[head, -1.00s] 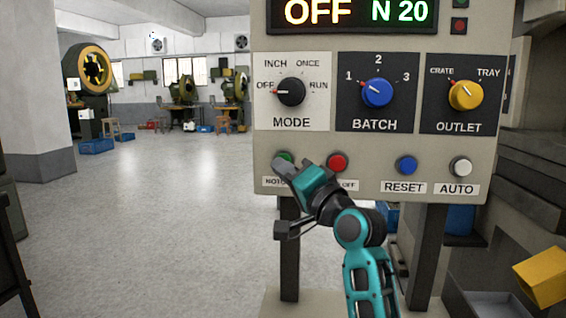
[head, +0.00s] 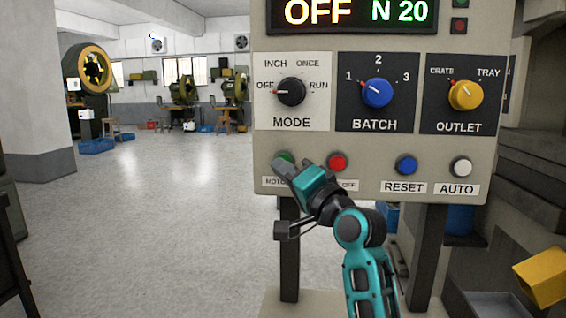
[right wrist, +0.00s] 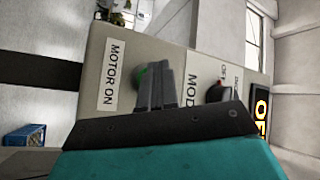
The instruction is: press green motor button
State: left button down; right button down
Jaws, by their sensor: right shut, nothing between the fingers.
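The green motor button (head: 285,157) sits at the lower left of the control panel (head: 380,150), mostly hidden in the head view by my right gripper (head: 281,167). The display (head: 354,12) reads OFF and N 20. My left gripper is not in view.
The red button (head: 337,162) is just right of my gripper, with the blue reset (head: 406,165) and white auto (head: 460,167) buttons further right. Mode (head: 291,92), batch (head: 377,93) and outlet (head: 466,95) knobs sit above. Open floor lies to the left.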

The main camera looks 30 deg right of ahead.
jog(key=shift+w, duration=0.1)
dwell(0.6)
jog(key=shift+w+d, duration=0.25)
jog(key=shift+w+d, duration=0.3)
jog(key=shift+w, duration=0.1)
dwell(0.7)
jog(key=shift+p, duration=0.35)
jog(key=shift+s+a+p, duration=0.45)
jog(key=shift+s+a, duration=0.1)
jog(key=shift+s, duration=0.2)
